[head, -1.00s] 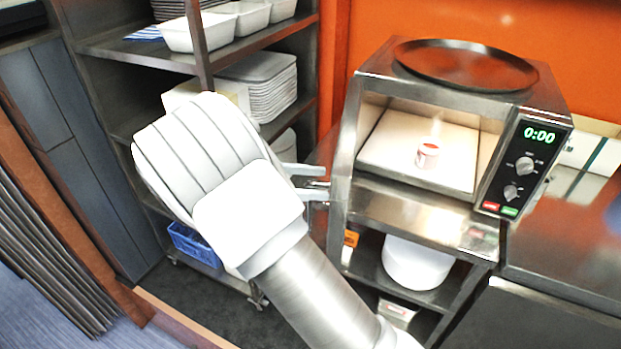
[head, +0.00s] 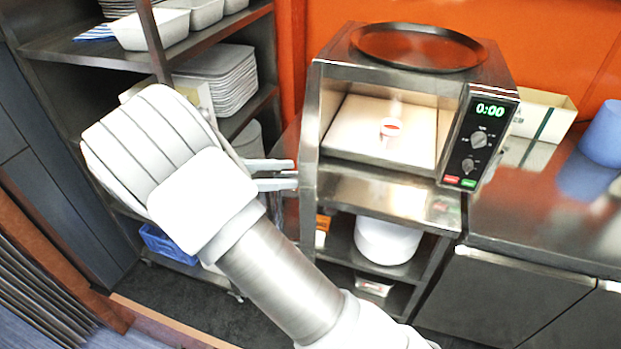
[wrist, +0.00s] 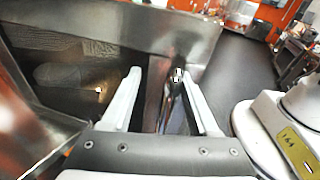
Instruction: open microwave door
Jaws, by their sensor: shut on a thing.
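The microwave (head: 390,185) is on a metal stand, its front open with a pale interior and a small red-and-white cup (head: 389,130) inside. Its door (head: 309,150) is swung out to the left and shows nearly edge-on. My gripper (head: 293,173) reaches in from the left, at the door's outer side, its fingers around the handle, which they largely hide. In the wrist view my gripper (wrist: 160,82) has a finger on each side of a narrow dark handle bar (wrist: 172,92). The door's broad metal panel (wrist: 110,25) fills the upper left there.
A round dark tray (head: 418,47) lies on top of the microwave. A shelf rack (head: 60,47) with white containers and stacked trays stands at the left. A metal counter (head: 540,205) with a blue object (head: 602,135) is at the right. Dark floor (head: 180,305) shows below my arm.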

